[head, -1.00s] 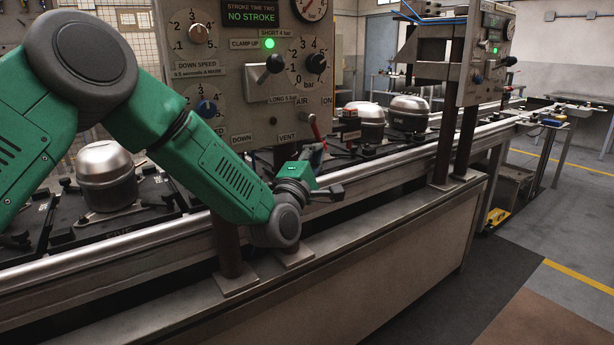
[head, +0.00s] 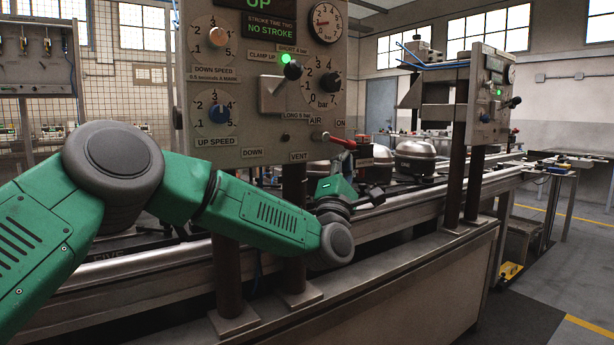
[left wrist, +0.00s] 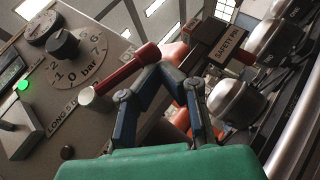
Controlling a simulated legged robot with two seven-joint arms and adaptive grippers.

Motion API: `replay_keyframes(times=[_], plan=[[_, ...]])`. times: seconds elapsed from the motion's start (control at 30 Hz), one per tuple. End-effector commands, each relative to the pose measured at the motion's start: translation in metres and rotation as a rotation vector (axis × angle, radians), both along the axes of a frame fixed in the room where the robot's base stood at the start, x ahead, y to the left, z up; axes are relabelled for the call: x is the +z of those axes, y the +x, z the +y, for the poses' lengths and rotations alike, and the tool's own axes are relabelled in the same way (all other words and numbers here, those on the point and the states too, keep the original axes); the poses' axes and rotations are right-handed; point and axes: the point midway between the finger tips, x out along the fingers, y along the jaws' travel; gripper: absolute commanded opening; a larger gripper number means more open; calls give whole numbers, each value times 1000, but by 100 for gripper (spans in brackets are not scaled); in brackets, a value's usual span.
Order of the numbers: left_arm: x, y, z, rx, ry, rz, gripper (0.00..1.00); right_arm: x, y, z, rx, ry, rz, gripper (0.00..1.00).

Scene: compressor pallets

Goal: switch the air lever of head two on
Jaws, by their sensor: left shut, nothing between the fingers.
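The air lever (head: 341,142) is a red handle at the lower right of the near panel (head: 262,125), by the AIR and ON labels. It points to the right and slightly down from its pivot. It also shows in the left wrist view (left wrist: 125,75), running from a pale pivot to a red tip. My right gripper is out of view.
A black bar knob (head: 330,82) and a clamp lever (head: 292,71) sit above the air lever. Silver compressors (head: 414,160) stand on the line behind. A second panel (head: 488,100) stands farther right. The conveyor rail (head: 420,208) runs below my arm.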

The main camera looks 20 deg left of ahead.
Motion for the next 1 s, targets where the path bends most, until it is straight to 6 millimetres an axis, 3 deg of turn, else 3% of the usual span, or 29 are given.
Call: replay_keyframes(times=[0.53, 1.0], plan=[[16, 11, 6, 11, -10, -1, 0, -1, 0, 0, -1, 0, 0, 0], [17, 12, 2, 9, -7, 0, 0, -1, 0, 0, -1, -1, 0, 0]])
